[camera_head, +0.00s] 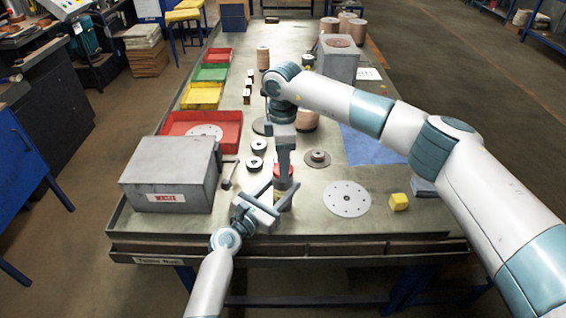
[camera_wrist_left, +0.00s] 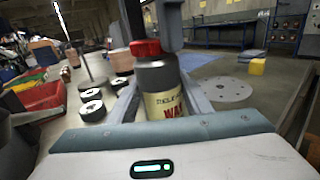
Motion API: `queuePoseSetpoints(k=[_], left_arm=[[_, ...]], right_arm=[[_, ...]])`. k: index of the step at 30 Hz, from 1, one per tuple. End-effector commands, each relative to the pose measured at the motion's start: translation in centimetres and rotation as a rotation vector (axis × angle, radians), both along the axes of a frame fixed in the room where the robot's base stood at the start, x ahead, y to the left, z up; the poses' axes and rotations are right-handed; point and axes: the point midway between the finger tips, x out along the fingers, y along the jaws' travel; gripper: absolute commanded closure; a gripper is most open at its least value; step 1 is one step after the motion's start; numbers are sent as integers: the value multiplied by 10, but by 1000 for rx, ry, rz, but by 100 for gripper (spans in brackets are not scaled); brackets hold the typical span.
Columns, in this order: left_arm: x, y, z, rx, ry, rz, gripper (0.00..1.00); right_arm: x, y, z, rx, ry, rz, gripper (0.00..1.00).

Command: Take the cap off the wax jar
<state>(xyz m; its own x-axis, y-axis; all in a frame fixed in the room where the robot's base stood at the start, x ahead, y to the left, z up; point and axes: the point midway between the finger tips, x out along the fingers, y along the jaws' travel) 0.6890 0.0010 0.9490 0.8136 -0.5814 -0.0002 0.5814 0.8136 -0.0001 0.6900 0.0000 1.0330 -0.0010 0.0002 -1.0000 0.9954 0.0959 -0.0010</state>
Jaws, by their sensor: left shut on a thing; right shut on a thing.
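The wax jar (camera_wrist_left: 160,90) has a dark grey body and a cream label with red lettering. Its red cap (camera_wrist_left: 146,48) is at its top, slightly left of the body's middle in the left wrist view; whether it is loose cannot be told. In the head view the cap (camera_head: 284,171) shows above the jar, which is mostly hidden. My left gripper (camera_head: 278,199) is shut on the jar body, with a finger on each side. My right gripper (camera_head: 284,165) points down from above and is shut on the cap; its fingers also show in the left wrist view (camera_wrist_left: 152,30).
A grey box (camera_head: 165,170) stands left on the bench. Red, green and yellow bins line the left edge. Black rings (camera_head: 257,147), a flanged disc (camera_head: 317,158), a white perforated disc (camera_head: 347,199) and a yellow block (camera_head: 399,202) lie around the jar.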

Motion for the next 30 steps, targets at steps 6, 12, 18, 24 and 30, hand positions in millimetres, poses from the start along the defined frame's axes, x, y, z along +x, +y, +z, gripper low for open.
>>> queuePoseSetpoints(k=[6,12,18,24,30], left_arm=[[0,0,0,1,1,0,100],[0,0,0,1,1,0,100],[0,0,0,1,1,-1,100],[0,0,0,1,1,-1,100],[0,0,0,1,1,-1,100]], right_arm=[[1,-1,1,-2,-2,293,85],[1,0,1,-1,-2,597,85],[1,0,1,-1,-2,898,85],[1,0,1,-2,-2,1201,85],[1,0,2,0,-1,1502,85]])
